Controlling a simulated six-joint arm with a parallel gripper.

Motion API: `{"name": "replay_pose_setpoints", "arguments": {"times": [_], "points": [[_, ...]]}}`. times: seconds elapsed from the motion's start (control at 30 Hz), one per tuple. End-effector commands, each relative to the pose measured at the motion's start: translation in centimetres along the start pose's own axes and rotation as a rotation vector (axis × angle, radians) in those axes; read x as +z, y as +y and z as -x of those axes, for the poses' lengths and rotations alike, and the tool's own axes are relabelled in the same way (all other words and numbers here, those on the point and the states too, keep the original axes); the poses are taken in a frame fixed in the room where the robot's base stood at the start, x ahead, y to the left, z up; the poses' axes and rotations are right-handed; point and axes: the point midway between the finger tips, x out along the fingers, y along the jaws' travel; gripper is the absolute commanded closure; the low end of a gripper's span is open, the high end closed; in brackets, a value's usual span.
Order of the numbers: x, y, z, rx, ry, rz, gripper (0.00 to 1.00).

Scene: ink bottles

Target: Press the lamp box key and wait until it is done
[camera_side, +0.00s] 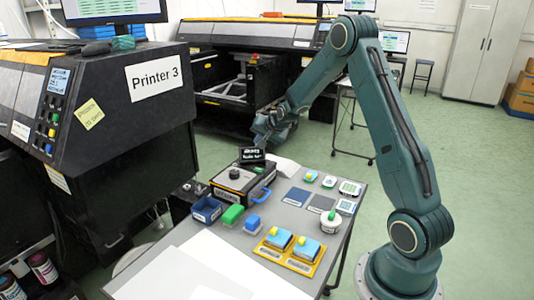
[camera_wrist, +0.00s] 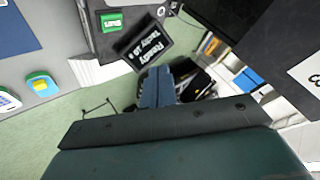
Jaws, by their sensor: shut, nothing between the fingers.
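A dark box with a round black knob (camera_side: 235,174) and a blue handle, which looks like the lamp box (camera_side: 228,184), stands at the back of the grey table. A small black display (camera_side: 252,155) rises behind it; in the wrist view the display (camera_wrist: 143,45) shows white text that seems to read "Ready" and "Today". A green key marked "Start" (camera_wrist: 111,22) shows in the wrist view beside the display. My gripper (camera_side: 262,138) is above the display in the side view, apart from the key. Its fingers (camera_wrist: 158,86) are together and empty.
A blue bin (camera_side: 206,210), green block (camera_side: 232,215) and blue block (camera_side: 252,223) stand in front of the box. A yellow tray (camera_side: 270,256) holds blue-and-yellow items. Printer 3 (camera_side: 115,95) looms left.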

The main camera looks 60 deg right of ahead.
Motion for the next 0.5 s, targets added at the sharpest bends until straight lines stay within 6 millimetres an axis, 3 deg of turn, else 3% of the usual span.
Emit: {"name": "replay_pose_setpoints", "arguments": {"times": [0.5], "points": [[0.36,0.33,-0.44,0.001,-0.001,0.001,1.00]]}}
